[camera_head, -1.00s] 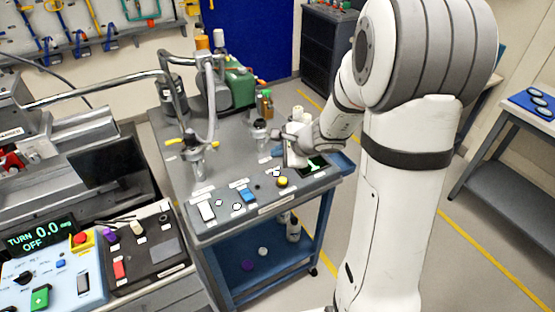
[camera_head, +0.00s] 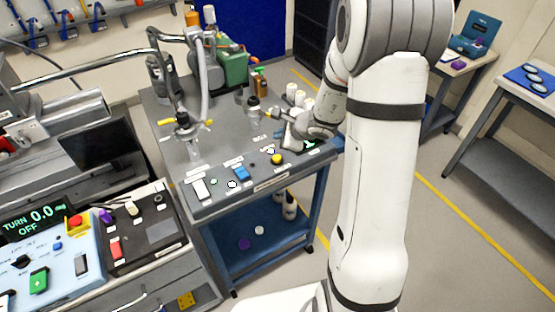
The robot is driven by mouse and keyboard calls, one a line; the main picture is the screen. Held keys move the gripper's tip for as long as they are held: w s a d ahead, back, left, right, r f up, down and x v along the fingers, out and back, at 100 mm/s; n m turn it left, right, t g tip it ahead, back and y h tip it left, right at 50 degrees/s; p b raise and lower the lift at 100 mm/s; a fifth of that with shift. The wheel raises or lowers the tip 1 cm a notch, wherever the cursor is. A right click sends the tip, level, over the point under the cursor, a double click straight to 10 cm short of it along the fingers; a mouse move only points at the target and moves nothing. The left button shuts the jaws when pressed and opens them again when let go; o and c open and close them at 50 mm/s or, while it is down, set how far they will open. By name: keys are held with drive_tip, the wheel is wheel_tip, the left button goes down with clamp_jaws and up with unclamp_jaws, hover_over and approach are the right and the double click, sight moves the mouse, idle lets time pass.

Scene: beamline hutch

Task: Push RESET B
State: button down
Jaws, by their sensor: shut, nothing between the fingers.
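A sloped control panel (camera_head: 222,200) runs along the front of the grey cart. It carries a white rocker (camera_head: 200,189), a blue button (camera_head: 241,173) and a round yellow button (camera_head: 277,159). Their labels are too small to read, so I cannot tell which control is RESET B. My gripper (camera_head: 287,141) is over the right end of the panel, just behind and right of the yellow button, beside a small dark display with green marks (camera_head: 311,144). It is shut and empty. Its fingertips are small and partly hidden, and I cannot tell whether they touch the panel.
Glassware and a green pump unit (camera_head: 232,68) stand on the cart behind the panel. White containers (camera_head: 300,97) stand behind my wrist. Another console (camera_head: 50,262) with a red button is at lower left. Floor is free right of the cart.

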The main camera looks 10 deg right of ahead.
drive_tip(key=b, duration=0.4)
hover_over(280, 159)
wheel_tip(280, 159, down, 6)
drive_tip(key=shift+r, duration=0.15)
drive_tip(key=shift+f+b, duration=0.5)
drive_tip(key=shift+b, duration=0.2)
drive_tip(key=shift+f, duration=0.1)
idle(1.0)
drive_tip(key=shift+f+b, duration=0.35)
drive_tip(key=shift+b, duration=0.35)
drive_tip(key=shift+f+b, duration=0.4)
drive_tip(key=shift+b, duration=0.25)
idle(0.4)
drive_tip(key=shift+r, duration=0.15)
drive_tip(key=shift+r+p, duration=0.55)
drive_tip(key=shift+r, duration=0.2)
